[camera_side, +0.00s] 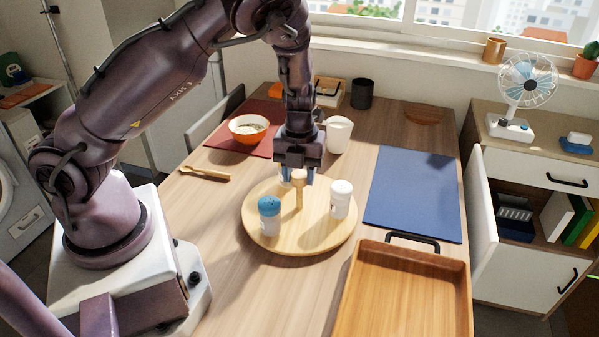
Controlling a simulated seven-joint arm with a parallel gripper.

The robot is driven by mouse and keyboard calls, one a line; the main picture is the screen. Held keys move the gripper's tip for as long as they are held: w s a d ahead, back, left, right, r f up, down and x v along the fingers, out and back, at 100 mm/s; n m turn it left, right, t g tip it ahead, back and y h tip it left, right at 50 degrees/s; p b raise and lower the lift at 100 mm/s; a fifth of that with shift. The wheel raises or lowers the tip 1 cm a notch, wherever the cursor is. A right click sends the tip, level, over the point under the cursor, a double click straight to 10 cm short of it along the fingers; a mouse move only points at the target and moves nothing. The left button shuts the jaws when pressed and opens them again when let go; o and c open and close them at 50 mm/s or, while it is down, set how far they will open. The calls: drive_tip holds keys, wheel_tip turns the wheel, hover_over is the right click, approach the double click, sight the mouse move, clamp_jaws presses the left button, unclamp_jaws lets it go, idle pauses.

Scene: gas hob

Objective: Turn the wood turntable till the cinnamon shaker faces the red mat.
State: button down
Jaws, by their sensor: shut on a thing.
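The round wood turntable (300,240) sits mid-table. A shaker with a blue top (269,215) stands at its front left, and a white-topped shaker (341,199) at its right. An upright wooden post (299,192) stands near its middle. My gripper (298,176) points down over the turntable and is shut on the post's upper part. Something pale behind the gripper is mostly hidden. I cannot tell which shaker holds cinnamon. The red mat (227,140) lies at the back left, beyond the turntable.
A blue mat (413,195) lies right; a wooden tray (405,300) is close at front right.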

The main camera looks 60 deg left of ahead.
drive_tip(key=c, duration=0.7)
unclamp_jaws()
drive_tip(key=shift+o, duration=0.2)
drive_tip(key=shift+r, duration=0.1)
wheel_tip(320, 180, up, 13)
